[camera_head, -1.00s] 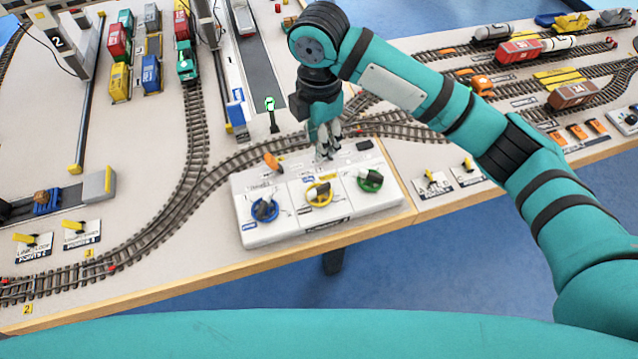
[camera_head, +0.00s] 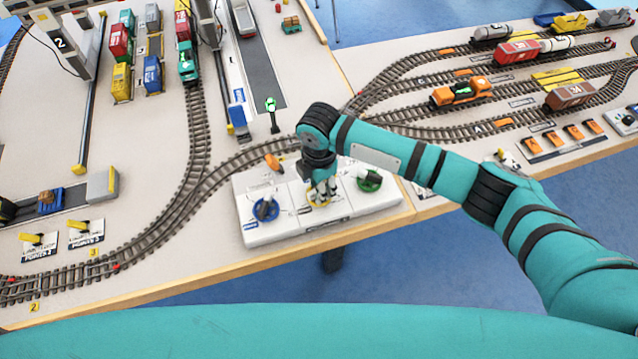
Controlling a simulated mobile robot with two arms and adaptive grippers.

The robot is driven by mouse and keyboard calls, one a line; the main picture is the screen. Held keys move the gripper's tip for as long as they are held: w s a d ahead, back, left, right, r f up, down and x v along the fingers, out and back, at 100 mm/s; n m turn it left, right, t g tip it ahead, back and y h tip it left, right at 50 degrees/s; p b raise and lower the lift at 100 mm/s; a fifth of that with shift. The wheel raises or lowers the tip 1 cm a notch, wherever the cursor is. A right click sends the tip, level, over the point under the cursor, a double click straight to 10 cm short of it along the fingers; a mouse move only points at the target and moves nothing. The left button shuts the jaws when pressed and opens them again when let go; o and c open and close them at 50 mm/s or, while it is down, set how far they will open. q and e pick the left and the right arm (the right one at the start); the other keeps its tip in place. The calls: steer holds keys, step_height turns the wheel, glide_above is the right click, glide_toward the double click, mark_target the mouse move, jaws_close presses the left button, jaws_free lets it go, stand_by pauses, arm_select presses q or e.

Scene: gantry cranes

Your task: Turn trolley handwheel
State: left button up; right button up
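A white control box (camera_head: 345,221) sits at the table's front edge with three handwheels in a row. The blue handwheel (camera_head: 265,210) is on the left and the green handwheel (camera_head: 369,182) on the right. The yellow handwheel (camera_head: 318,203) is in the middle, mostly hidden by my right gripper. The labels are too small to read, so I cannot tell which is the trolley wheel. My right gripper (camera_head: 322,196) points down right over the yellow handwheel. Its fingertips are at the wheel; whether they touch or grip it is unclear. My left gripper is not in view.
A green-lit signal post (camera_head: 272,113) stands behind the box beside the curved track (camera_head: 225,168). An orange locomotive (camera_head: 461,92) and wagons stand on tracks at the right. Crane legs and stacked containers stand at the back left.

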steer(key=shift+f, duration=0.1)
jaws_close()
stand_by(0.4)
steer(key=shift+r+m+p, duration=0.2)
steer(key=shift+m+p, duration=0.5)
steer(key=shift+p, duration=0.25)
steer(key=shift+r+m+p, duration=0.1)
steer(key=shift+m+p, duration=1.1)
steer(key=m+p, duration=0.2)
steer(key=m, duration=0.1)
steer(key=shift+p, duration=0.35)
steer(key=shift+m+p, duration=0.8)
steer(key=shift+m, duration=0.7)
steer(key=shift+f, duration=0.2)
